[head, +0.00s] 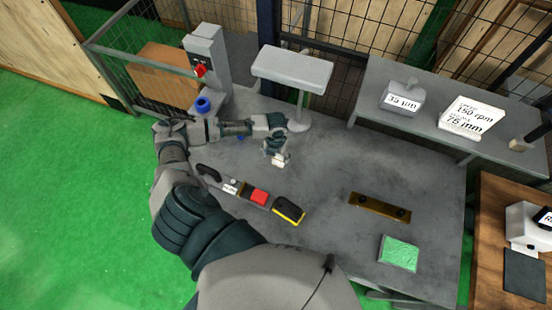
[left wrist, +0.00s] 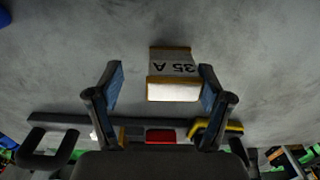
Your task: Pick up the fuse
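The fuse (left wrist: 172,68) is a small block marked "35 A" with gold-coloured ends and a pale near face. In the left wrist view it lies against the grey table surface. My left gripper (left wrist: 161,84) is open, with one blue-padded finger on each side of the fuse. The right finger appears closer to it than the left one; whether either touches cannot be told. In the head view my left gripper (head: 276,152) points down over the table, with the pale fuse (head: 279,161) at its fingertips. My right gripper is not in view.
A strip with a red block (head: 258,197) and a yellow-edged black part (head: 289,211) lies in front of the gripper. A brass plate (head: 380,207) and a green pad (head: 399,253) lie to the right. A lamp-like stand (head: 292,70) rises behind.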

